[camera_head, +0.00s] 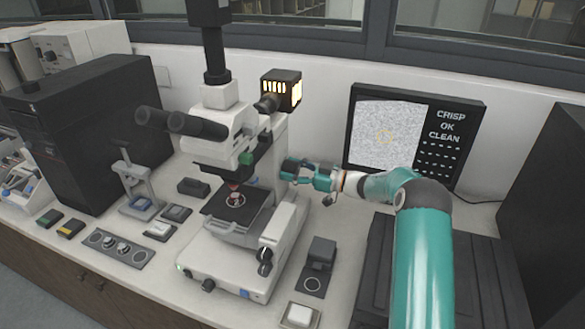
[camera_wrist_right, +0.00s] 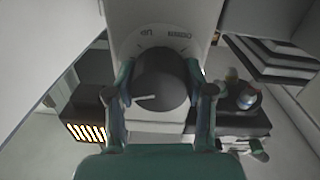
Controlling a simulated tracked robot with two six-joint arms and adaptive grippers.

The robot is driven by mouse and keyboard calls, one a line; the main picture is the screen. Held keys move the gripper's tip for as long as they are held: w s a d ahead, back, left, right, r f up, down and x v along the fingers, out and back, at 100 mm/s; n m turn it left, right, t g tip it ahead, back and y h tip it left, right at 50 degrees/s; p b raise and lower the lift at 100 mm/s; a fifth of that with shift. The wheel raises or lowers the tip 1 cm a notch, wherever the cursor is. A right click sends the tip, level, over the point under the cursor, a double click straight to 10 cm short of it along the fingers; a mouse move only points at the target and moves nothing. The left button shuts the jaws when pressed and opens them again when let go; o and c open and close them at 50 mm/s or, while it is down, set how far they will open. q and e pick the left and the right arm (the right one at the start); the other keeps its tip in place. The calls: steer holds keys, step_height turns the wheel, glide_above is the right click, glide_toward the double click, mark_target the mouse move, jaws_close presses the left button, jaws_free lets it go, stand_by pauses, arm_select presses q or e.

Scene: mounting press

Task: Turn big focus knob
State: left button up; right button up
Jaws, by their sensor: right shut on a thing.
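The microscope (camera_head: 250,170) stands in the middle of the bench in the head view. In the right wrist view the big focus knob (camera_wrist_right: 163,80) is a dark round knob with a white pointer line, below the printed words UP and DOWN. My right gripper (camera_head: 293,170) reaches the right side of the microscope from the right. In the right wrist view my right gripper (camera_wrist_right: 163,92) has one finger on each side of the knob and is shut on it. In the head view the gripper hides the knob. My left gripper is in neither view.
A monitor (camera_head: 385,135) reading CRISP OK CLEAN stands behind my right arm. A smaller dark-and-silver knob (camera_head: 264,255) sits lower on the microscope. A lit lamp box (camera_head: 281,90) is above the gripper. A small dark block (camera_head: 321,252) stands right of the base.

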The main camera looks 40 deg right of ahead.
steer(key=shift+f, duration=0.4)
steer(key=o, duration=1.2)
steer(key=shift+r, duration=0.1)
steer(key=shift+c, duration=0.2)
steer(key=shift+r, duration=0.1)
steer(key=v, duration=1.2)
